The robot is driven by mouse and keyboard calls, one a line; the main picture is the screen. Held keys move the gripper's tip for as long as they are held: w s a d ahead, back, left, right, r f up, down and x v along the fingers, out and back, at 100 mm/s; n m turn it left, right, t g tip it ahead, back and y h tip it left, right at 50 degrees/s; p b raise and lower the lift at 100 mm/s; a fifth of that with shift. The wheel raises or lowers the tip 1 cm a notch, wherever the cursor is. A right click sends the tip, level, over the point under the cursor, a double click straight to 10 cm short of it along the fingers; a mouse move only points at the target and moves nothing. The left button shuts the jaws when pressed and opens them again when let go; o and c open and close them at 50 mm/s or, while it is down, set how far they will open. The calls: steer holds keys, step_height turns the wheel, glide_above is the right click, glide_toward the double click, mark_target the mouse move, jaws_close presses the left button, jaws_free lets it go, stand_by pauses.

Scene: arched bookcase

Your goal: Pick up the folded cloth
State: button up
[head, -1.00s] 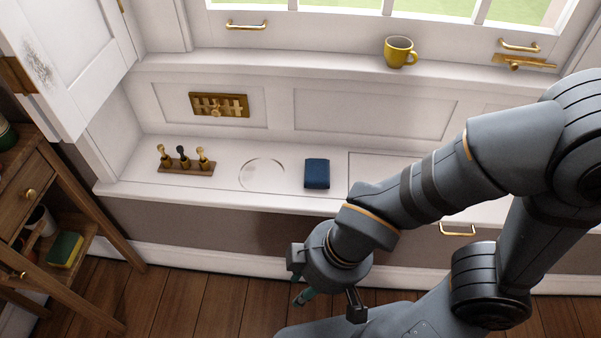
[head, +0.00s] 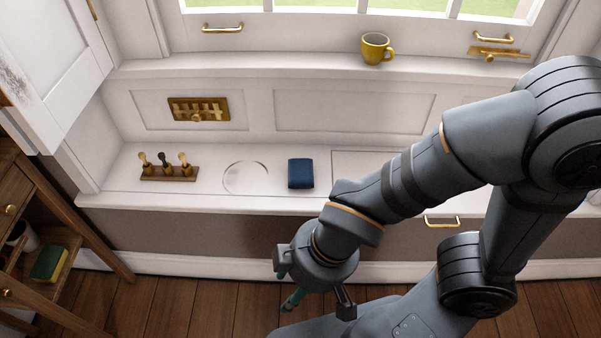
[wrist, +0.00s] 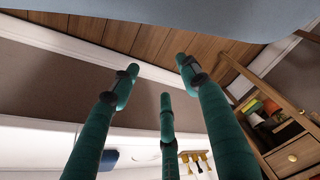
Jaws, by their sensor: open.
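The folded cloth (head: 300,173) is a small dark blue square lying flat on the white bench ledge (head: 220,200), just right of a round recess. In the wrist view the cloth (wrist: 109,158) shows as a small blue patch at the lower left, partly hidden by a finger. My gripper (head: 312,300) hangs in front of the ledge, lower than the cloth and apart from it. In the wrist view its three green fingers (wrist: 160,92) are spread, with nothing between them.
A yellow mug (head: 376,48) stands on the upper shelf. A wooden side table (head: 60,240) holding a sponge (head: 49,263) is at left. The ledge around the cloth is clear.

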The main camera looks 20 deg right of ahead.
steer(key=o, duration=1)
steer(key=shift+o, duration=0.2)
